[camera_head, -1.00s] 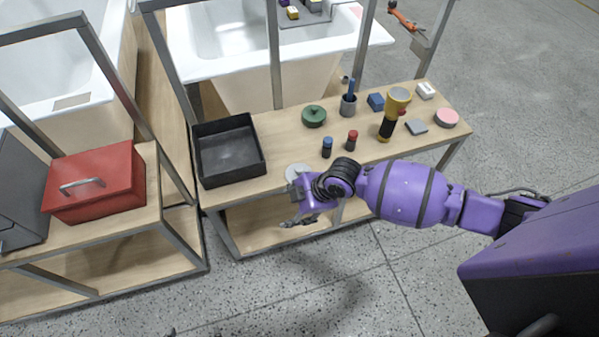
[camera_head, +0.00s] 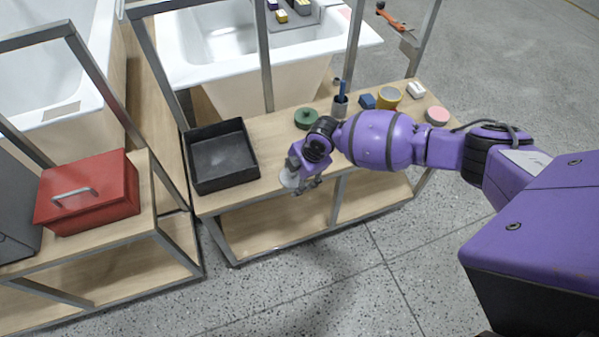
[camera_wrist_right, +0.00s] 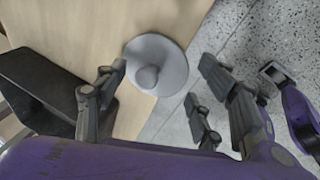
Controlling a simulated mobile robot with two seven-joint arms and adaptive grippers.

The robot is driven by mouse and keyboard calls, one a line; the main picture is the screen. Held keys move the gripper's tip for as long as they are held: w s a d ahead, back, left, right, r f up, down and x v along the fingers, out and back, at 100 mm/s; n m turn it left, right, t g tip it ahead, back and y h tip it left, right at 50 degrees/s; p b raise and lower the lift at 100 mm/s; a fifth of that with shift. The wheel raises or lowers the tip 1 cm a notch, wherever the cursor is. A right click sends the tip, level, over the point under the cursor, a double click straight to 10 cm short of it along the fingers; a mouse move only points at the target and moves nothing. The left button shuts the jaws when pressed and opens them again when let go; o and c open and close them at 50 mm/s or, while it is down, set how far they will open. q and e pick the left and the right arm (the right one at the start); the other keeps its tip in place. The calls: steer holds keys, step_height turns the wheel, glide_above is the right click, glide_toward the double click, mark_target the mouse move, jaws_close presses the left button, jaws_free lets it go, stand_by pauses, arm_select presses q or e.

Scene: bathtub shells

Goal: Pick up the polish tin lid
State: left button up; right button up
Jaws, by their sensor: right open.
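A pale grey round lid with a knob in its middle (camera_wrist_right: 172,62) lies at the front edge of the wooden bench; I take it for the polish tin lid. In the head view it (camera_head: 288,180) is partly hidden by my right gripper (camera_head: 308,187). In the right wrist view my right gripper (camera_wrist_right: 160,82) is open, with fingers on both sides of the lid and nothing held. The lid appears to reach over the bench edge. Whether the fingers touch it, I cannot tell. My left gripper is not in view.
A black tray (camera_head: 222,158) stands left of the lid. Behind my arm are a green lidded dish (camera_head: 306,118), a grey cup (camera_head: 340,106), a blue block (camera_head: 367,101), a yellow item (camera_head: 389,97) and a pink-topped tin (camera_head: 437,115). A red toolbox (camera_head: 90,192) sits further left.

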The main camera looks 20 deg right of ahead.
steer(key=shift+w, duration=0.1)
steer(key=c, duration=1.1)
steer(key=shift+o, duration=0.2)
